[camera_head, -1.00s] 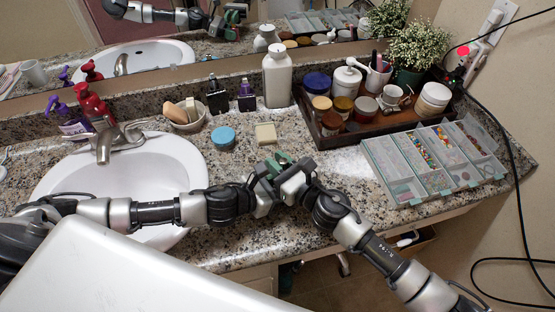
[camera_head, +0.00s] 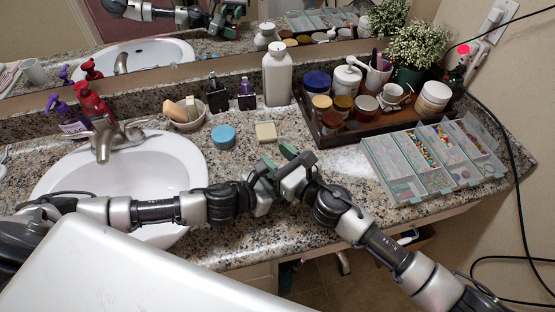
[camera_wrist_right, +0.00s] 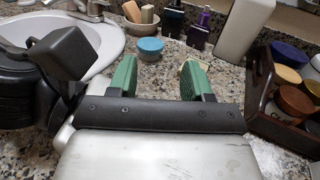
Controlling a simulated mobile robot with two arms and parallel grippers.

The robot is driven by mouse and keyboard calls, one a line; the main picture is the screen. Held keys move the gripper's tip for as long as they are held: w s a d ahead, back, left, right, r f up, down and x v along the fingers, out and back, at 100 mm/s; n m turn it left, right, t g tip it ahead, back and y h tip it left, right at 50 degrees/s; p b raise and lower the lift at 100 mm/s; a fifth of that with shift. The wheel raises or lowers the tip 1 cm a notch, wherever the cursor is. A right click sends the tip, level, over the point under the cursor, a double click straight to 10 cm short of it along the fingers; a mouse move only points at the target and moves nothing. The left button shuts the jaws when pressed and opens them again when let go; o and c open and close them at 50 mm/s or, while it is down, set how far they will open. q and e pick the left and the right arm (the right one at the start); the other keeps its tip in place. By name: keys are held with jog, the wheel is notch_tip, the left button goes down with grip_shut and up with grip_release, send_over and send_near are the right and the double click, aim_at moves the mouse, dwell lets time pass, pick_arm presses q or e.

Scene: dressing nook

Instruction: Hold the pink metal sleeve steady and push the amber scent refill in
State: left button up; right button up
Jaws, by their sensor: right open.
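I cannot make out the pink metal sleeve or the amber scent refill in either view. My right gripper (camera_head: 279,157) is over the counter, in front of the cream block. In the right wrist view its two green fingers (camera_wrist_right: 158,70) are wide apart, with only counter visible between them. My left gripper (camera_head: 262,187) is close beside it in the head view. Its fingers are largely hidden by the right gripper there, so its opening and any content cannot be told. A dark part of the left arm fills the left of the wrist view.
A cream block (camera_head: 266,132) and a blue-lidded jar (camera_head: 223,136) lie just beyond the grippers. A white bottle (camera_head: 277,78) stands behind. A wooden tray (camera_head: 345,138) of jars and a divided bead case (camera_head: 405,190) are right. The sink (camera_head: 178,165) is left.

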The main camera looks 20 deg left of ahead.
pick_arm(q)
jog(key=shift+s+f, duration=0.15)
jog(key=shift+f, duration=0.1)
pick_arm(e)
notch_tip(320, 180, up, 6)
jog(key=shift+f, duration=0.2)
pick_arm(q)
jog(key=o, duration=1)
jog(key=shift+r, duration=0.1)
